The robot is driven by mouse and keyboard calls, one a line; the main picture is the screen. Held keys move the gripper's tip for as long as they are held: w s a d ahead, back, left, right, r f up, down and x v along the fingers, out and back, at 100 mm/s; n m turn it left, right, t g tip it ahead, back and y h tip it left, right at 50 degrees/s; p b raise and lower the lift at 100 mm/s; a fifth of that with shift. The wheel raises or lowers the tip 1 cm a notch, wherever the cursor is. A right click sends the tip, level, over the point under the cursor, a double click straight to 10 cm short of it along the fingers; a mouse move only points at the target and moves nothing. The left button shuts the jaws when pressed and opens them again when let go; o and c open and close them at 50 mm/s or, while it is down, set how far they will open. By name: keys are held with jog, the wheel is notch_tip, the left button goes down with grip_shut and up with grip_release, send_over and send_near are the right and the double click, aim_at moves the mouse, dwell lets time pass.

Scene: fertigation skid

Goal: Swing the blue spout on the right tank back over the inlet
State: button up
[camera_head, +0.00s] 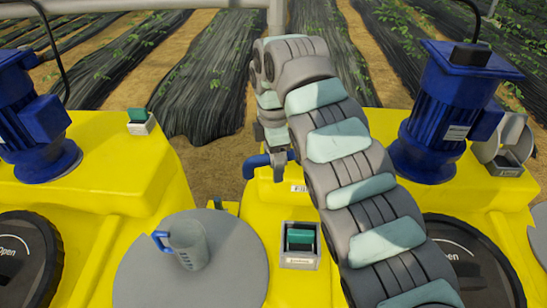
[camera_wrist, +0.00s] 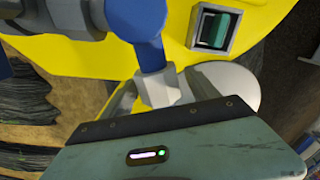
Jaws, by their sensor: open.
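In the wrist view the blue spout (camera_wrist: 140,22) bends into a short blue pipe with a pale grey end piece, which lies between my gripper's (camera_wrist: 157,90) grey fingers. The fingers look spread, one on each side, and I cannot tell whether either touches it. I cannot make out the inlet in either view.
A jug with a blue handle (camera_head: 187,243) stands on a round grey plate (camera_head: 135,275) at left. A blue motor (camera_head: 445,110) stands to the right of my arm.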

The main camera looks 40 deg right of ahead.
jog(key=shift+c, duration=0.2)
grip_shut()
jog(key=shift+s+f+n+b, duration=0.25)
jog(key=shift+n+b, duration=0.05)
jog(key=shift+b, duration=0.5)
jog(key=shift+s+a+r+n+b, duration=0.1)
jog(key=shift+s+r+n+b, duration=0.05)
jog(key=shift+s+n+b, duration=0.75)
jog(key=shift+s+a+r+n+p, duration=0.15)
jog(key=shift+s+a+n+p, duration=0.15)
jog(key=shift+n+p, duration=0.4)
